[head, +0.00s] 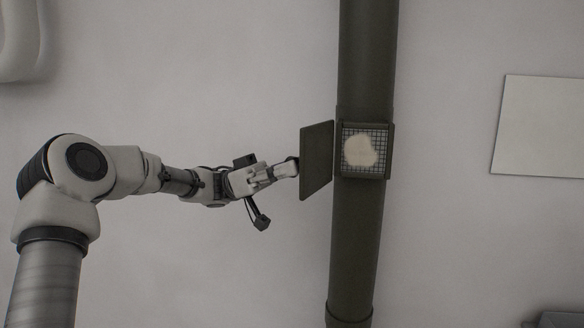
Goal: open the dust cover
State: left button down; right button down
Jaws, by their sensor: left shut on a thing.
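The dust cover (317,160) is a flat dark green panel, swung out to the left of a box on a dark green vertical pipe. Behind it the box's opening shows a grid (379,140) with a pale cream patch on it. My left gripper (288,168) reaches in from the left and is shut at the cover's left edge. The fingertips are small in the picture, and the exact grip on the edge is hard to see. My right gripper is not in view.
The dark green pipe (366,60) runs from top to bottom in front of a pale wall. A blank white panel (541,127) is at the right. A rounded white object (18,40) is at the top left. The wall between pipe and panel is clear.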

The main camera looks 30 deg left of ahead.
pick_arm(q)
jog(key=c, duration=0.7)
grip_release()
jog(key=shift+d, duration=0.25)
jog(key=v, duration=1.2)
jog(key=shift+r, duration=0.1)
